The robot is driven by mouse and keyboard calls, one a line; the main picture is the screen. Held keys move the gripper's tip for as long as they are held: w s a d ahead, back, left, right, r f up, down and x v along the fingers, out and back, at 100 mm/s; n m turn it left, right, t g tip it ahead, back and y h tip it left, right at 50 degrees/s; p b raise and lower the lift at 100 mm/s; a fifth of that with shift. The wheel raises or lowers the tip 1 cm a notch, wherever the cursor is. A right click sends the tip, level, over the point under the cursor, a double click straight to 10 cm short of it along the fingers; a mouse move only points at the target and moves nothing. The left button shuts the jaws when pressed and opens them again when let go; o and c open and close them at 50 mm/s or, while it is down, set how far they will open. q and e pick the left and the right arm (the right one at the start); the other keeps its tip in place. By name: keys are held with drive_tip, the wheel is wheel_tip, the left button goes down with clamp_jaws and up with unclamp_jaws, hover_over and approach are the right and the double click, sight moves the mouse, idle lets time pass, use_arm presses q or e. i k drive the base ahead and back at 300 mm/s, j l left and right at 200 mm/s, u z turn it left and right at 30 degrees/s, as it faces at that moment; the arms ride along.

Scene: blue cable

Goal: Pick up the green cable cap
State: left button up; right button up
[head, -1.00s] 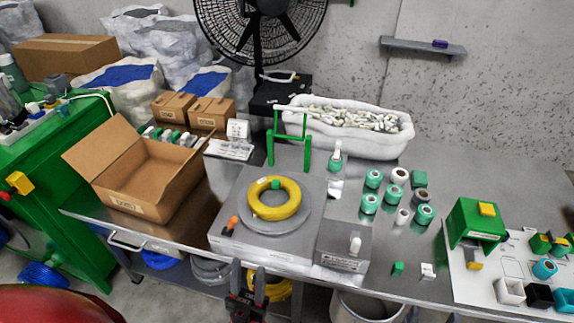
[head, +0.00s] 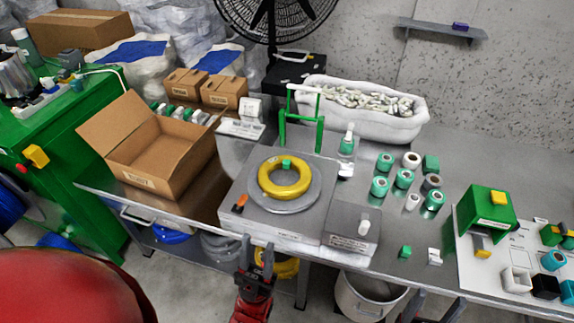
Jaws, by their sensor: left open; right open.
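The small green cable cap (head: 404,252) sits near the front edge of the table, right of the grey box and left of a small white piece. My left gripper (head: 256,256) is open and empty, below the table's front edge and in front of the turntable with the yellow cable coil. My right gripper (head: 438,297) is open and empty at the bottom of the view, below and right of the green cap, apart from it. Its lower part is cut off by the picture edge.
A small white piece (head: 434,256) lies just right of the cap. The grey box (head: 350,228) with a white knob stands to its left. Tape rolls (head: 404,178) stand behind. A green block fixture (head: 487,209) stands at right. A bin (head: 368,298) is below the edge.

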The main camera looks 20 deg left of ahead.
sight(286, 164)
drive_tip(key=i+u, duration=0.2)
drive_tip(key=u, duration=0.2)
drive_tip(key=i+u, duration=0.15)
drive_tip(key=u, duration=0.25)
drive_tip(key=i+l+u, duration=0.1)
drive_tip(key=u, duration=0.3)
drive_tip(key=i+l, duration=0.05)
drive_tip(key=i, duration=0.05)
